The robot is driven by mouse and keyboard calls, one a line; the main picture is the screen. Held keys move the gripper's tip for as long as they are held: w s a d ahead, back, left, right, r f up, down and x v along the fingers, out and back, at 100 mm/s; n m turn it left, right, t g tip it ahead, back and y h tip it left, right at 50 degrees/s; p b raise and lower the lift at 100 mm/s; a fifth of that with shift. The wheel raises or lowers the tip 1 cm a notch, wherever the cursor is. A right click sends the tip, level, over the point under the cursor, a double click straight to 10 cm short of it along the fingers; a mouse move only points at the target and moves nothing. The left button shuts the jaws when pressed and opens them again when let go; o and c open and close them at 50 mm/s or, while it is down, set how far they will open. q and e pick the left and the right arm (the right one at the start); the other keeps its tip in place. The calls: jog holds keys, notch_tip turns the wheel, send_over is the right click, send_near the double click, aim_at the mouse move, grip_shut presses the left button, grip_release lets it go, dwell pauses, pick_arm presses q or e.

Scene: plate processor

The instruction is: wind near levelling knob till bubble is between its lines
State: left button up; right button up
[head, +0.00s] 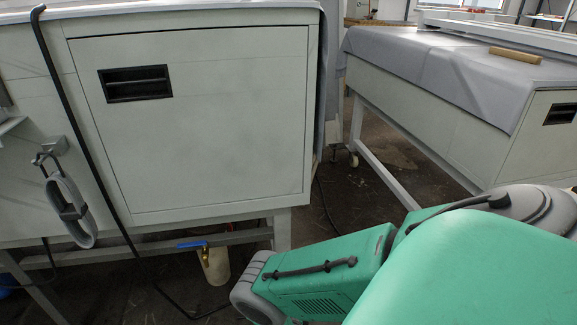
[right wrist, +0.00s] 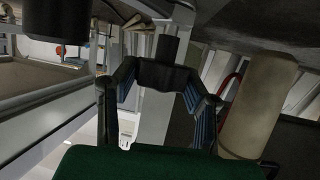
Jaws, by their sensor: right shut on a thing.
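In the right wrist view my right gripper (right wrist: 165,76) has its two dark fingers with blue ribbed pads on either side of a black knob-like part (right wrist: 160,73). It is shut on this part, which I take to be the near levelling knob. A narrower dark stem rises from it toward the pale frame above. In the head view my green right arm reaches down and left toward the underside of the pale grey processor (head: 190,120), and its gripper is out of sight. The bubble and its lines show in neither view. My left gripper is not in view.
A looped grey hose (head: 70,208) and a black cable hang on the processor's left. A blue-handled valve (head: 192,245) sits above a whitish container (head: 216,266) beneath it. A cloth-covered bench (head: 430,72) stands right. In the wrist view, a beige cylinder (right wrist: 262,100) stands close right of the gripper.

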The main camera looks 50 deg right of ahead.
jog(key=n+t+y, duration=0.2)
jog(key=n+y, duration=0.1)
jog(key=shift+s+n+t+p, duration=0.1)
jog(key=shift+n+t+p, duration=0.2)
jog(key=shift+t+p, duration=0.1)
jog(key=n+t+y, duration=0.1)
jog(key=n+y, duration=0.2)
jog(key=y, duration=0.1)
jog(key=shift+f+n+t, duration=0.1)
jog(key=shift+n+t, duration=0.2)
jog(key=n+y+b, duration=0.1)
jog(key=n+y, duration=0.4)
jog(key=y, duration=0.1)
jog(key=n+g+y, duration=0.1)
jog(key=n+y, duration=0.2)
jog(key=n+g+y, duration=0.2)
jog(key=n+y, duration=0.1)
jog(key=shift+b, duration=0.3)
jog(key=shift+n+y, duration=0.3)
jog(key=o, duration=1.2)
